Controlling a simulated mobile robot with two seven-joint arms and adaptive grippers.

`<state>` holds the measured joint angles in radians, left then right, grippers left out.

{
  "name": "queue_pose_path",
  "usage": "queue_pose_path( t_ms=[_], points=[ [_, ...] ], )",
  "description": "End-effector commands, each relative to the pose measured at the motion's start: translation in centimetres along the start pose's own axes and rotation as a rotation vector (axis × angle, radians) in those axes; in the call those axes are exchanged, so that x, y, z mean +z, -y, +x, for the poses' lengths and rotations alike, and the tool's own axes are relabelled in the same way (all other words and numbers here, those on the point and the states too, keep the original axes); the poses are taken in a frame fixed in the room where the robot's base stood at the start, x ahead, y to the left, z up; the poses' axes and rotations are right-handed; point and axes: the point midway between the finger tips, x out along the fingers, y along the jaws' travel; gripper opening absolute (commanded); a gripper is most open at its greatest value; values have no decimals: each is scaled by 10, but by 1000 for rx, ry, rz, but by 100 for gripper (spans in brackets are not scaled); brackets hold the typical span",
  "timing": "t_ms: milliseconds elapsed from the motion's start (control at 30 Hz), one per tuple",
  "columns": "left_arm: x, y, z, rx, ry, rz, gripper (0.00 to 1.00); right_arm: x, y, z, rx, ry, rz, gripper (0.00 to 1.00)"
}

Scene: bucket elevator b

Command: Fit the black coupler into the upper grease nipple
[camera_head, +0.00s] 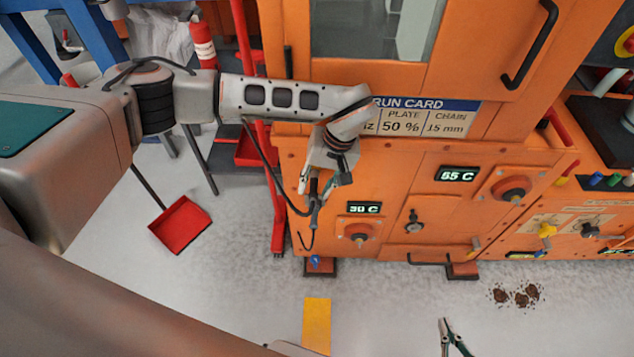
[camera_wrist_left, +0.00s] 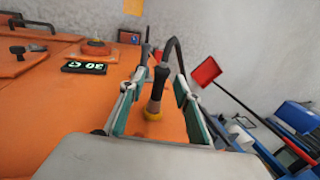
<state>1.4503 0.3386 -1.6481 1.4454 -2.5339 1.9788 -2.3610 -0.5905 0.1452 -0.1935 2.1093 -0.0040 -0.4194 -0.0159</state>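My left gripper (camera_head: 318,196) is in front of the orange machine's lower front, left of the 30 C display. In the left wrist view its two fingers (camera_wrist_left: 160,92) stand apart, one on each side of the black coupler (camera_wrist_left: 161,78). A gap shows on both sides of the coupler. I cannot make out the upper grease nipple in either view. My right gripper (camera_head: 446,330) shows only its fingertips at the bottom edge of the head view; their opening is unclear.
Brown debris (camera_head: 520,296) lies on the floor at right. A yellow plate (camera_head: 316,322) is in the lower middle. Grey floor is clear around these.

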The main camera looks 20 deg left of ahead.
Motion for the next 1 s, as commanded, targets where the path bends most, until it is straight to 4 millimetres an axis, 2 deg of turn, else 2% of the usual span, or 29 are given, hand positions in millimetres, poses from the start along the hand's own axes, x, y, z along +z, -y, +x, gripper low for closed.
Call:
queue_pose_path(
  t_ms=[67,200,567,1000],
  points=[
    [0,0,0,0,0,0,33,0,0,0,-1,1,-2,0],
    [0,0,0,0,0,0,0,3,0,-2,-3,5,-4,0],
    [1,0,-1,0,0,0,0,8,3,-5,-7,15,-4,0],
    [5,0,-1,0,0,-1,0,-3,0,-3,1,-2,1,0]
  ],
)
